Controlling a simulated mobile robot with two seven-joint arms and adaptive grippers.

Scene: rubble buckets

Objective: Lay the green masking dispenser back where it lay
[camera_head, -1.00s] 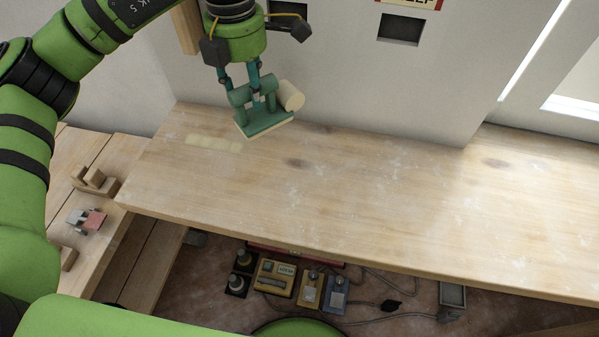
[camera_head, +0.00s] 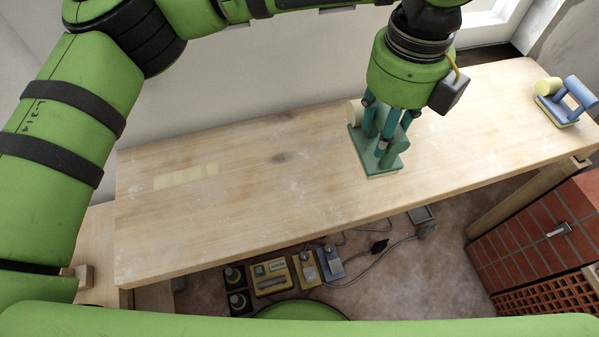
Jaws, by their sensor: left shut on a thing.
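The green masking dispenser (camera_head: 358,148) has a green plate and a cream roll at its left end. My left gripper (camera_head: 384,138) points down and is shut on it, with the fingers around its middle. The dispenser is over the right-centre of the wooden bench (camera_head: 270,210), close to the front edge. I cannot tell whether its plate touches the wood or hangs just above it. My right gripper is not in view.
A pale tape strip (camera_head: 186,177) lies on the bench's left part. A blue dispenser (camera_head: 567,100) with a yellowish roll stands at the bench's far right. Chargers (camera_head: 270,278) and cables lie below the front edge. Red tiles (camera_head: 530,245) stand lower right. The bench middle is clear.

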